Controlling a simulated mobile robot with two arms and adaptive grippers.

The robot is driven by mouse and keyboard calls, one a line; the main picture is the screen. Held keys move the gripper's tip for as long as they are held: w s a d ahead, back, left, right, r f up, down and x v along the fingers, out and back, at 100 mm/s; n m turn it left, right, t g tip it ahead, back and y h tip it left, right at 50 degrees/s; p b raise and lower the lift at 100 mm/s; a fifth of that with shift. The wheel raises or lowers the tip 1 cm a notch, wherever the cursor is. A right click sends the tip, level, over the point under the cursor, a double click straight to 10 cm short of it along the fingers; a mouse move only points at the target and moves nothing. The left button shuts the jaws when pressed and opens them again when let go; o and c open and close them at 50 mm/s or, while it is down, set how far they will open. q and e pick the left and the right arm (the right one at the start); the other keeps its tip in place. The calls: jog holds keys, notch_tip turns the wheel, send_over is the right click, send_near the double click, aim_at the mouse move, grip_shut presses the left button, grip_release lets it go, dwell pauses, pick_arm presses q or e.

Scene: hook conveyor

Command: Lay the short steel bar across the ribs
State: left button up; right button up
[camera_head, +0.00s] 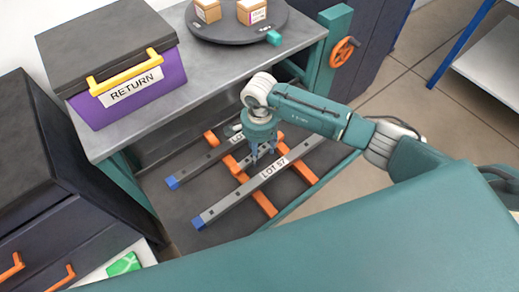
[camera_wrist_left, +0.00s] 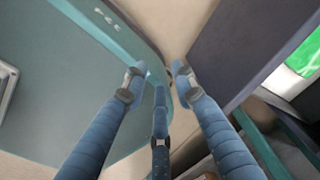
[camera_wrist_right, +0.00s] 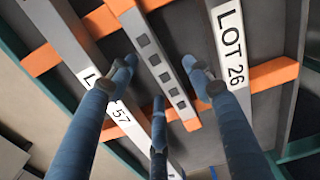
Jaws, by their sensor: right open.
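The short steel bar (camera_wrist_right: 145,42), grey with a row of dark square marks, lies across the orange ribs (camera_wrist_right: 268,76) in the right wrist view. It sits between the LOT 57 bar (camera_wrist_right: 70,32) and the LOT 26 bar (camera_wrist_right: 228,40). My right gripper (camera_wrist_right: 160,70) is open, with its fingers on either side of the short bar; contact cannot be told. In the head view my right gripper (camera_head: 262,156) points down over the ribs (camera_head: 263,203) and hides most of the short bar. My left gripper (camera_wrist_left: 158,75) is open and empty in its wrist view.
The ribs lie on a dark lower shelf (camera_head: 185,215) under a grey bench top (camera_head: 210,80). A purple RETURN box (camera_head: 130,95) and a round turntable (camera_head: 215,30) with small boxes stand on top. A dark drawer cabinet (camera_head: 60,220) stands left.

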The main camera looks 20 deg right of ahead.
aim_at(260, 153)
jog(key=shift+r, duration=0.45)
notch_tip(260, 153, up, 11)
dwell(0.5)
